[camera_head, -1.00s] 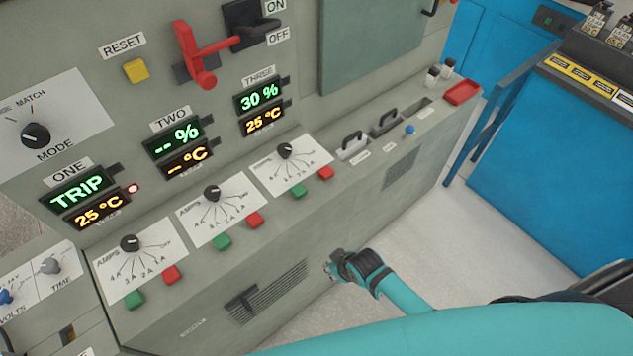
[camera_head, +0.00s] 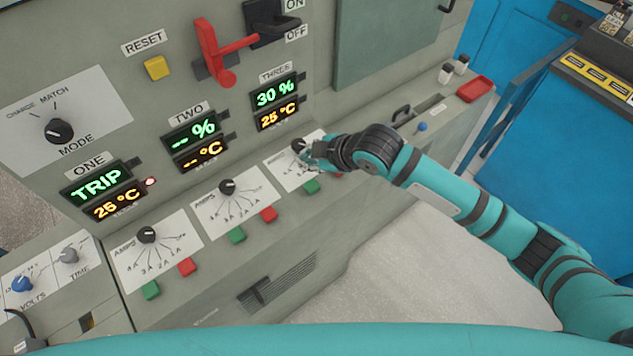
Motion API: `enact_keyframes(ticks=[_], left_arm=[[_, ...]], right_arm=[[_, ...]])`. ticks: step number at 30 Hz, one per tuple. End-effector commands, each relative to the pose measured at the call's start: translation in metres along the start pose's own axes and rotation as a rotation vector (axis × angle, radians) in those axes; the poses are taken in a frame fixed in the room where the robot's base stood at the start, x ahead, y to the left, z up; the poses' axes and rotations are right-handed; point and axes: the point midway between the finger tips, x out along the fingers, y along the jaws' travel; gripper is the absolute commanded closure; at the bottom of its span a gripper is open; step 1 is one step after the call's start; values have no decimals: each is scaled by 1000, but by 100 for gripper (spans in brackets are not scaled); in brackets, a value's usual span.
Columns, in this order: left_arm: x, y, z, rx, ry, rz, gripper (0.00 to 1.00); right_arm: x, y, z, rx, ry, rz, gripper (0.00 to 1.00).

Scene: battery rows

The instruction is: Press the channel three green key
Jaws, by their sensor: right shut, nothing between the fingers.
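The channel three green key (camera_head: 311,186) sits on the sloped ledge below the third amps dial plate (camera_head: 283,171). The red key beside it is mostly hidden behind my right arm. My right gripper (camera_head: 308,157) is shut and empty. It appears over the right part of the third dial plate, close to its black knob (camera_head: 299,146), up and slightly left of the green key. I cannot tell whether it touches the panel. The channel three display (camera_head: 276,93) reads 30 % and 25 °C. My left gripper is not in view.
Channel two's green key (camera_head: 236,234) and red key (camera_head: 268,214) lie to the left, with channel one's green key (camera_head: 151,289) further left. A red lever (camera_head: 215,55) juts out above. A red tray (camera_head: 474,89) is on the ledge at right.

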Motion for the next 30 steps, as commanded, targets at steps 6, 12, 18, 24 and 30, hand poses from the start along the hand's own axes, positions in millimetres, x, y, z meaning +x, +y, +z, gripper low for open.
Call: enact_keyframes(ticks=[6, 12, 18, 24, 30], left_arm=[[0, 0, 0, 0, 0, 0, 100], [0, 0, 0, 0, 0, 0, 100], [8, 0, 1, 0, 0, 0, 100], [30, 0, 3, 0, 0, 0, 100], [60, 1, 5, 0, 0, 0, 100]], right_arm=[[-1, 4, -1, -26, 0, -2, 100], [-1, 4, -1, -24, 0, -1, 100], [5, -1, 3, -23, 0, -1, 100], [20, -12, 14, -23, 0, -1, 100], [41, -26, 30, -23, 1, 0, 100]])
